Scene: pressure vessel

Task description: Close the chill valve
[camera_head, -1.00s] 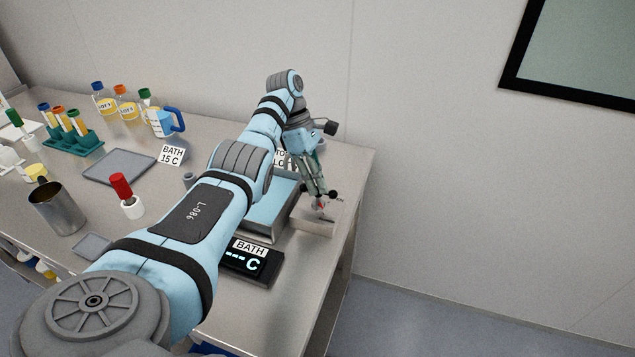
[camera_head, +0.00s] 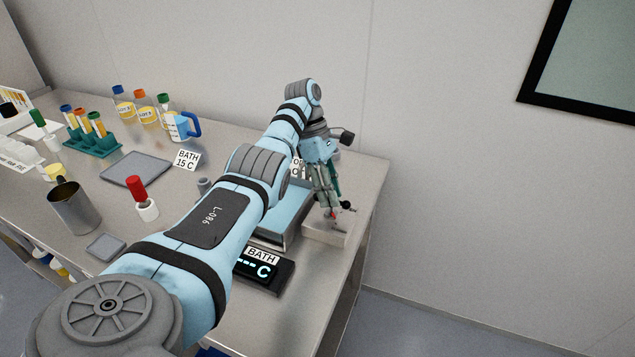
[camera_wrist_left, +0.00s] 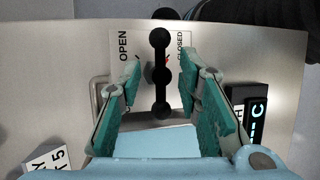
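The chill valve's black handle (camera_wrist_left: 160,72), a bar with round knobs, lies over a pale plate (camera_wrist_left: 121,68) in the left wrist view. The plate reads OPEN at the left and CLOSED at the right; a bit of red shows behind the bar. The bar runs up and down in that picture, between the two words. My left gripper (camera_wrist_left: 159,85) is open, with one teal-padded finger on each side of the bar and gaps showing. In the head view, the left gripper (camera_head: 333,212) is over the pale valve block (camera_head: 326,234). My right gripper is out of view.
A blue-topped bath unit (camera_head: 283,212) stands beside the valve block, with a dark display (camera_head: 264,271) in front. The table ends just right of the block.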

